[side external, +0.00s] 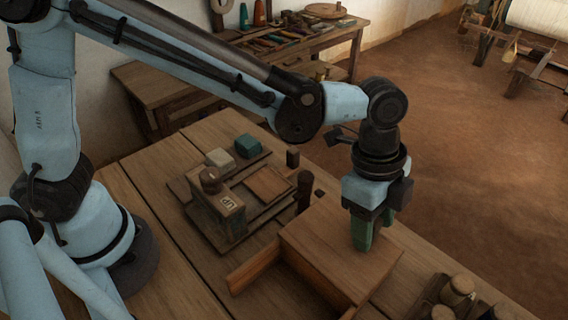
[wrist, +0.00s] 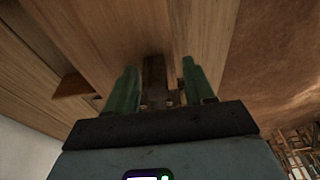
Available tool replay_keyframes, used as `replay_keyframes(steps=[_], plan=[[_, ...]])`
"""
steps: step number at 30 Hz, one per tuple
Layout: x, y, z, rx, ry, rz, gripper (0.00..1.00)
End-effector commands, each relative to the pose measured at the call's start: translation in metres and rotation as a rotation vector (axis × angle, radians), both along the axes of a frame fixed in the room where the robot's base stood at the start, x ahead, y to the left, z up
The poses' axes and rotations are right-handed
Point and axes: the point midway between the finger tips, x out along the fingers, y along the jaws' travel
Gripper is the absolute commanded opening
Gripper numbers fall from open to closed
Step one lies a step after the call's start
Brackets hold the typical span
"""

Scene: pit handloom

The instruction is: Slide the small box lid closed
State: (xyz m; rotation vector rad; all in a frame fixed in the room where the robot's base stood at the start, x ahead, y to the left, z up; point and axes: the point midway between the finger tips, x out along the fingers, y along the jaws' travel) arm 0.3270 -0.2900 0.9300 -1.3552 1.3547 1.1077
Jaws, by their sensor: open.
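A wooden box with a flat lid (side external: 325,243) sits on the table in the middle of the side view. The lid covers most of what I see; a low wooden wall (side external: 254,269) sticks out beyond its left end. My gripper (side external: 362,234) points down over the right part of the lid, its green fingers at or just above the surface. In the wrist view my gripper (wrist: 158,76) is open, with a dark wooden piece (wrist: 154,72) between or behind the fingers. I cannot tell whether they touch it. The box's inside is hidden.
Left of the box stand a wooden block marked "UP" (side external: 231,214), a square wooden piece (side external: 268,184), a teal block (side external: 248,146) and a pale block (side external: 219,157). A dark peg (side external: 304,191) stands close behind the box. Round-topped jars (side external: 458,291) stand at the lower right.

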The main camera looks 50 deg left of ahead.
Motion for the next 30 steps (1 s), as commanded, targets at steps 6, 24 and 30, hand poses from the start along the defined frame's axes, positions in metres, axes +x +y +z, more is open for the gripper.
replay_keyframes(steps=[6, 24, 30], plan=[[0.0, 0.0, 0.009, 0.0, 0.0, 0.0, 0.53], [0.0, 0.0, 0.057, 0.0, 0.0, 0.0, 0.53], [0.0, 0.0, 0.065, 0.0, 0.0, 0.0, 0.53]])
